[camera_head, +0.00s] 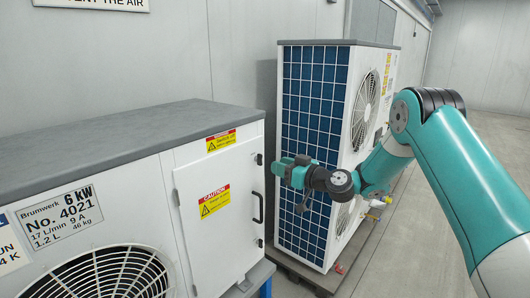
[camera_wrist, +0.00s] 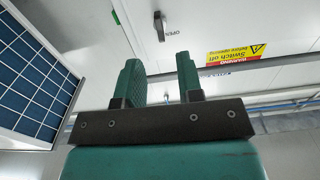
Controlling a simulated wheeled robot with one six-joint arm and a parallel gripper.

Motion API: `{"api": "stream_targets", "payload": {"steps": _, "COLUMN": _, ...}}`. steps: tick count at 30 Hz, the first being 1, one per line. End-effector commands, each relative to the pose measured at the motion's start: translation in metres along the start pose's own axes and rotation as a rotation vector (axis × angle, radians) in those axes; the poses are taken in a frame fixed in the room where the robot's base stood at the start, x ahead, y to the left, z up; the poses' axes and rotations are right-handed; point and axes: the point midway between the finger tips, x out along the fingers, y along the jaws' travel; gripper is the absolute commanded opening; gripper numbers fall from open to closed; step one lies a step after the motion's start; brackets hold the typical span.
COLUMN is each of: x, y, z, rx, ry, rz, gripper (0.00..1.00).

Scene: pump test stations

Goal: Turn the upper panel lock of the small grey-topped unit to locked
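The small grey-topped unit (camera_head: 90,140) stands at the left, its white side panel (camera_head: 215,220) facing my arm. The upper panel lock (camera_head: 259,159) is a small dark knob near the panel's top right edge. In the wrist view the lock (camera_wrist: 159,26) is a black elongated knob, upright in the picture, beside the word OPEN. My gripper (camera_head: 279,167) is just to the right of the lock. In the wrist view my gripper (camera_wrist: 159,72) is open and empty; the lock shows between and beyond its fingertips, apparently not touched.
A black handle (camera_head: 258,207) is on the panel below the lock. A tall unit with a blue finned face (camera_head: 310,110) stands close behind my gripper; its fins also show in the wrist view (camera_wrist: 30,75). Grey floor (camera_head: 505,150) is clear at the far right.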

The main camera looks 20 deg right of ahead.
Motion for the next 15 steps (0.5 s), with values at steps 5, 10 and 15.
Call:
{"api": "stream_targets", "payload": {"steps": 5, "x": 0.038, "y": -0.002, "z": -0.004, "rx": -0.002, "ry": 0.001, "rz": -0.003, "gripper": 0.34}}
{"api": "stream_targets", "payload": {"steps": 10, "x": 0.059, "y": -0.001, "z": -0.002, "rx": -0.001, "ry": 0.0, "rz": -0.003, "gripper": 0.34}}
{"api": "stream_targets", "payload": {"steps": 15, "x": 0.067, "y": -0.001, "z": -0.001, "rx": 0.0, "ry": 0.0, "rz": -0.001, "gripper": 0.34}}
